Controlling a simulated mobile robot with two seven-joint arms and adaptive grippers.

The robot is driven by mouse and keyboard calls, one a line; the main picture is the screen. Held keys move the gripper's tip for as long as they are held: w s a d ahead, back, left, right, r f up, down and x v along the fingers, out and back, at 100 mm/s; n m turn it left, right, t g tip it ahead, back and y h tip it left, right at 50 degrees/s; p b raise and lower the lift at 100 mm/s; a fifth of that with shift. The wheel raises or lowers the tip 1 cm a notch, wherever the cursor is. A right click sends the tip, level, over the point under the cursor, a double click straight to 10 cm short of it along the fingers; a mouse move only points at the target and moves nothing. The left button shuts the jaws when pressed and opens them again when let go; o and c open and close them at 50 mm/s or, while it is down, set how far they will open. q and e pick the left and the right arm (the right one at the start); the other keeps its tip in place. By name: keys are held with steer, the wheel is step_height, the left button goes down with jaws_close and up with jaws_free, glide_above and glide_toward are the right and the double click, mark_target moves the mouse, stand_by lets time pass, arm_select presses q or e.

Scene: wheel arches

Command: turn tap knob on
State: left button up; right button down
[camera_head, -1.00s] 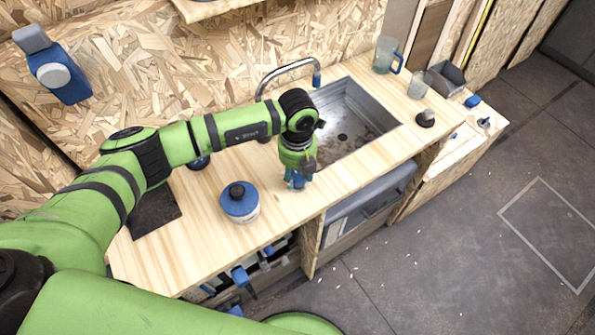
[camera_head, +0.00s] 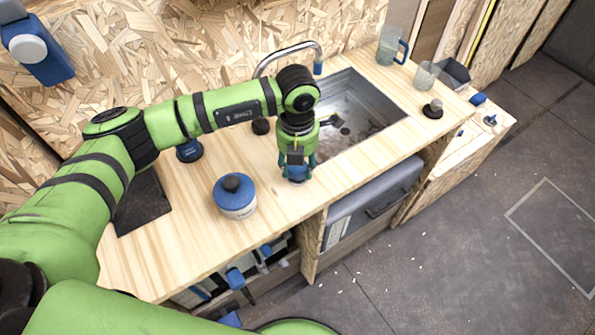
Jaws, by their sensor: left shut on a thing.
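The tap's metal spout (camera_head: 290,47) arches over the sink's back left corner and has a blue tip. A small dark knob (camera_head: 260,126) stands by the tap's base, which is partly hidden by my left arm. My left gripper (camera_head: 297,168) points down at the worktop, in front of the sink's left corner. Its fingers are shut on a small blue object (camera_head: 297,177), partly hidden between them. I cannot tell exactly what this object is. My right gripper is not in view.
A blue-lidded pot (camera_head: 236,198) stands left of the gripper. The metal sink (camera_head: 375,100) lies right. A jug (camera_head: 391,45), a cup (camera_head: 426,74) and a dark-based stopper (camera_head: 433,109) stand beyond. The front worktop is mostly clear.

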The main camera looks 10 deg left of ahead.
arm_select(q)
steer(key=m+b, duration=0.3)
steer(key=b, duration=0.1)
steer(key=m+b, duration=0.6)
steer(key=b, duration=0.1)
steer(key=shift+s+f+b, duration=0.1)
steer(key=shift+f+b, duration=0.25)
steer(key=shift+f, duration=0.05)
steer(key=shift+r+m+b, duration=0.2)
steer(key=shift+m+b, duration=1.3)
steer(key=shift+m, duration=0.1)
steer(key=o, duration=1.1)
steer(key=shift+o, duration=0.2)
steer(key=shift+r, duration=0.15)
steer(key=shift+r, duration=0.25)
step_height(320, 180, up, 12)
steer(key=shift+f, duration=0.25)
